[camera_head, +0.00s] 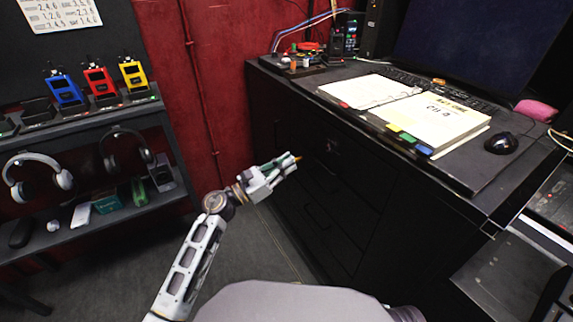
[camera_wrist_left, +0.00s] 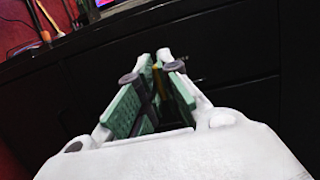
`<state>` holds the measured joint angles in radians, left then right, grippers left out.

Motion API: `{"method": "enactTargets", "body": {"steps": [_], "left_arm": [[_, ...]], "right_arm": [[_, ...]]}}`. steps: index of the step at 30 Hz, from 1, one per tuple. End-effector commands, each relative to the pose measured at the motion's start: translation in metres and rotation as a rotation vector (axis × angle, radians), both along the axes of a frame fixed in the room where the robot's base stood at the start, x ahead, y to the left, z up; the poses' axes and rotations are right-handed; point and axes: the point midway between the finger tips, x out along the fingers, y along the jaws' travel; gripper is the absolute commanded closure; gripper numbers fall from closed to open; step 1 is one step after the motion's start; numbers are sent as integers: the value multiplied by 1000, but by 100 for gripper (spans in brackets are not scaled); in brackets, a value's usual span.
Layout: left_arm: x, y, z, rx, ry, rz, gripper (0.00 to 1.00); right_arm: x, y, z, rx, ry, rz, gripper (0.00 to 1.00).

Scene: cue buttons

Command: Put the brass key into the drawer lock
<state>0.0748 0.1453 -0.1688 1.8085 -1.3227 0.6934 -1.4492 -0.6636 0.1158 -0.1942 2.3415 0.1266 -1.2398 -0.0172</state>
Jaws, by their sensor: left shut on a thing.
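My left gripper (camera_head: 292,163) reaches toward the front of the black drawer cabinet (camera_head: 380,190) in the head view. It is shut on the brass key (camera_head: 299,158), of which only a small yellowish tip shows past the fingertips. In the left wrist view, the gripper (camera_wrist_left: 160,62) has the brass key (camera_wrist_left: 160,84) between its green pads, mostly hidden by the fingers. The drawer lock (camera_head: 329,147) is a small round spot on the upper drawer front, a little right of the fingertips. The key appears apart from the lock. My right gripper is not in view.
The desk top holds an open binder (camera_head: 440,118), a black mouse (camera_head: 501,143) and a keyboard. At left, a shelf (camera_head: 90,118) carries colored radios and headphones (camera_head: 38,178). Bare floor (camera_head: 255,240) lies between the shelf and the cabinet.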

Motion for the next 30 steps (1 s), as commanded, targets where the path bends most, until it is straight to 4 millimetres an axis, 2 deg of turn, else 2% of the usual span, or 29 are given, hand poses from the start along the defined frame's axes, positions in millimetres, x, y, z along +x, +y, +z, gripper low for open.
{"method": "enactTargets", "body": {"steps": [11,30], "left_arm": [[6,-9,1,-1,0,0,100],[29,-40,0,-2,1,-1,100]], "right_arm": [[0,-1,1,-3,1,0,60],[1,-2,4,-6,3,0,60]]}}
